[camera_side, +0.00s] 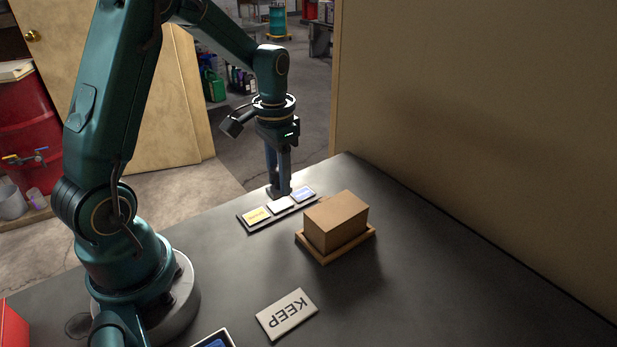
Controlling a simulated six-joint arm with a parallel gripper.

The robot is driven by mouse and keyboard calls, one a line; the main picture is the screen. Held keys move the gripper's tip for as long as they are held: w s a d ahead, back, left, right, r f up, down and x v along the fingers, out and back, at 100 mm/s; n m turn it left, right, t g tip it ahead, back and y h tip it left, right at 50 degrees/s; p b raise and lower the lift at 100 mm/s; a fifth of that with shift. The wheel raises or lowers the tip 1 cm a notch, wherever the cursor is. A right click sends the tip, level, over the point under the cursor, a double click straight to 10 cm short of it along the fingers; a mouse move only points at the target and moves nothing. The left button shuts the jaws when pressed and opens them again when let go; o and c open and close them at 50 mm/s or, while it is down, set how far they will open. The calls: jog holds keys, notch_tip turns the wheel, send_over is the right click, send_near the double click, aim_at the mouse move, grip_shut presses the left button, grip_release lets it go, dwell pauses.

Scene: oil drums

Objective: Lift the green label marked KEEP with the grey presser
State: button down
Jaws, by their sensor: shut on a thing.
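My gripper (280,182) points down over the dark label tray (244,224) near the far edge of the table. It is shut on a small dark grey piece at its tips, which looks like the grey presser (274,193). No green label shows. A pale card marked KEEP (287,314) lies flat at the front of the table.
A brown box (337,222) stands on a wooden tray (325,258) just right of the label tray. Another framed item (213,340) is cut off at the bottom edge. A tan wall (480,130) borders the right side. The table between box and KEEP card is clear.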

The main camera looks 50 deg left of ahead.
jog(key=shift+r, duration=1.85)
